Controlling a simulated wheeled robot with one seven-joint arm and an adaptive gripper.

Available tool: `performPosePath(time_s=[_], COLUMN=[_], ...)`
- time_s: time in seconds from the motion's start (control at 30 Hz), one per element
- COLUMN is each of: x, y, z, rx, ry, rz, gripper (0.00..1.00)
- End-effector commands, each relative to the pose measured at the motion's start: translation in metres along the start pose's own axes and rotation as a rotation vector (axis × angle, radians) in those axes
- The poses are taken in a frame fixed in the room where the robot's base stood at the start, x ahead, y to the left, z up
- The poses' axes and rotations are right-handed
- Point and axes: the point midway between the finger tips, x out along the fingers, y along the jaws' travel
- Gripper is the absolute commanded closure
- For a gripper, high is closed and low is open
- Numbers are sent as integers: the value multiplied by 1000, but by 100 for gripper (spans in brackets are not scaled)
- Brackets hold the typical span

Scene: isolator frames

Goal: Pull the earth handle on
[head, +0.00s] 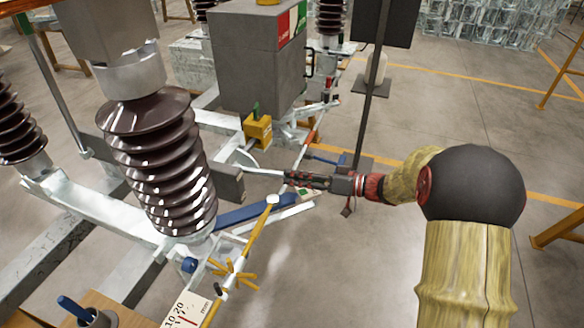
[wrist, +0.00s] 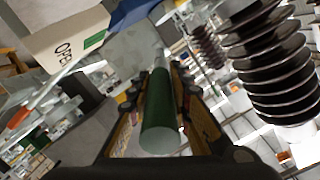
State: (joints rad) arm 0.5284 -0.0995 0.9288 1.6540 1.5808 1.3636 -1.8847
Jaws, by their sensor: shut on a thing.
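My gripper (head: 291,180) reaches in from the right in the head view, its fingers pointing left. In the wrist view my gripper (wrist: 157,82) has one finger on each side of a green cylindrical handle grip (wrist: 158,118) and is shut on it. The grip runs lengthwise between the fingers, its pale round end toward the camera. In the head view the fingers hide most of the grip, and a pale rod (head: 262,172) leads left from the fingertips.
A blue bar (head: 243,213) lies just below my gripper. A label reading OPEN (wrist: 66,50) is at upper left in the wrist view. A brown ribbed insulator (head: 165,165) and yellow rod (head: 254,236) stand left. A dark post (head: 368,105) rises behind.

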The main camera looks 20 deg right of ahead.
Motion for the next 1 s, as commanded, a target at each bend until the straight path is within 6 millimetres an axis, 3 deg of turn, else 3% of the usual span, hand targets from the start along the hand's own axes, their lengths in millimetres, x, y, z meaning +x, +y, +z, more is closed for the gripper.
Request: performPosePath(time_s=[0.3,0.8,0.83,1.0], x=[1,2,2,2], y=[12,13,13,13], z=[18,20,20,20], rx=[2,1,1,0], ry=[88,100,100,100], rz=[-60,-70,-70,-70], gripper=[100,100,79,69])
